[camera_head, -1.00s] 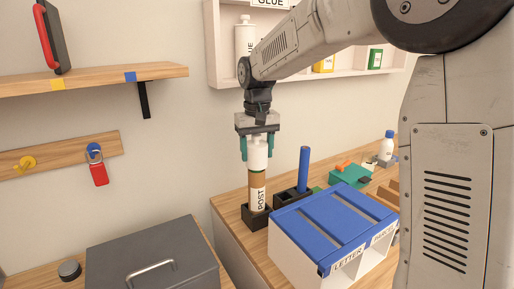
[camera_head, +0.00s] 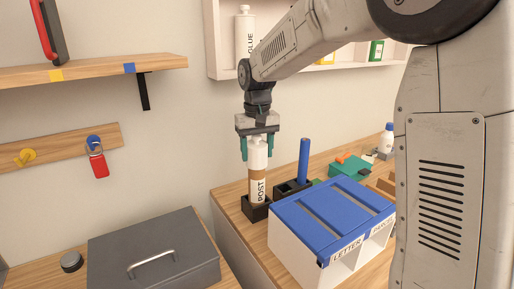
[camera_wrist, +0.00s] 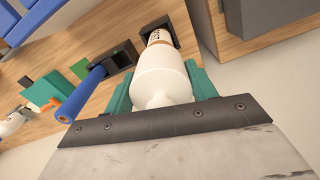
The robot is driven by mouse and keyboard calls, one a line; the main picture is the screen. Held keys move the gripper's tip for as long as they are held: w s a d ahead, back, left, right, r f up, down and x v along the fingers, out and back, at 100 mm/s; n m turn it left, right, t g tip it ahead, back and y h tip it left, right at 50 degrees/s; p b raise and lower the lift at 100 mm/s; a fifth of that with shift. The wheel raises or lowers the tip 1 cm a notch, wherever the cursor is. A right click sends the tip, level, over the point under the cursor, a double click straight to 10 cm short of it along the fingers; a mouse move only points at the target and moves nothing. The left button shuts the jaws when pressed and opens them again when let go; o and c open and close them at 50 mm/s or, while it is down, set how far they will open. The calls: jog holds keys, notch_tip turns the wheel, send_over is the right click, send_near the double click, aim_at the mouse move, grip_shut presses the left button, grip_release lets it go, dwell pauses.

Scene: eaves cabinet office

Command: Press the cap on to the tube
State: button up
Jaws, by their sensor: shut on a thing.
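The white cap (camera_head: 257,158) is between the teal fingers of my gripper (camera_head: 257,148), which is shut on it. The cap is upright over the top of the tube (camera_head: 258,190), which has a brown band and a white label reading POST. The tube stands upright in a black holder (camera_head: 256,211) on the wooden bench. Cap and tube look in line, with a short stretch of brown showing below the cap. In the wrist view the cap (camera_wrist: 160,85) hides most of the tube (camera_wrist: 157,37). I cannot tell how far the cap is seated.
A blue rod (camera_head: 303,160) stands in a black block (camera_head: 291,187) just right of the tube. A white letter rack with a blue top (camera_head: 335,212) is in front. A grey box (camera_head: 150,255) is at lower left. A white wall cabinet (camera_head: 220,60) hangs behind.

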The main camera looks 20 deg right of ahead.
aim_at(257, 136)
jog(key=shift+f, duration=0.4)
jog(key=o, duration=1)
jog(key=shift+o, duration=0.2)
notch_tip(257, 136, up, 8)
jog(key=shift+f, duration=0.1)
jog(key=shift+s+f+g, duration=0.3)
jog(key=shift+s+f, duration=0.9)
jog(key=shift+f, duration=0.05)
jog(key=s+d+f+t, duration=0.1)
jog(key=s, duration=1.5)
jog(key=s+d+f+t, duration=0.1)
jog(key=s+d+f, duration=0.1)
jog(key=s, duration=1.4)
